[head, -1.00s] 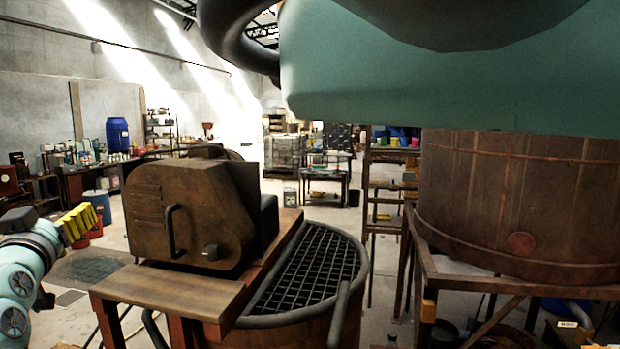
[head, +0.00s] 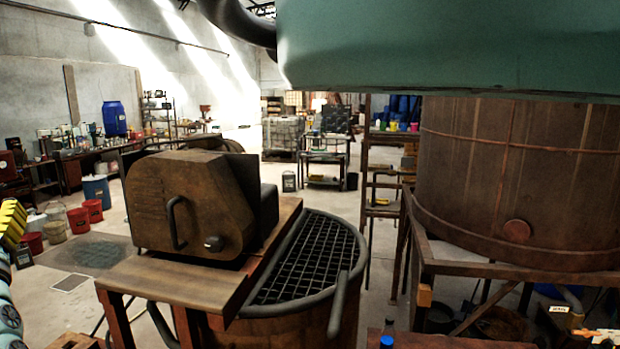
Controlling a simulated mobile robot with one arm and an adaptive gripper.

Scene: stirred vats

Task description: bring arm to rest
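My arm shows only as a sliver at the left edge of the head view, with teal joints at the bottom corner. A yellow and black piece at its end, which seems to be part of my gripper (head: 12,222), is cut off by the frame edge. I cannot see fingertips or anything held. The arm end is left of the brown machine housing (head: 190,208), with a visible gap between them.
A round vat with a black grid top (head: 305,262) stands beside the housing. A large wooden vat (head: 515,185) on a frame fills the right, under a teal overhang (head: 430,50). Red buckets (head: 78,221) stand on the left floor. A blue barrel (head: 115,118) is behind.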

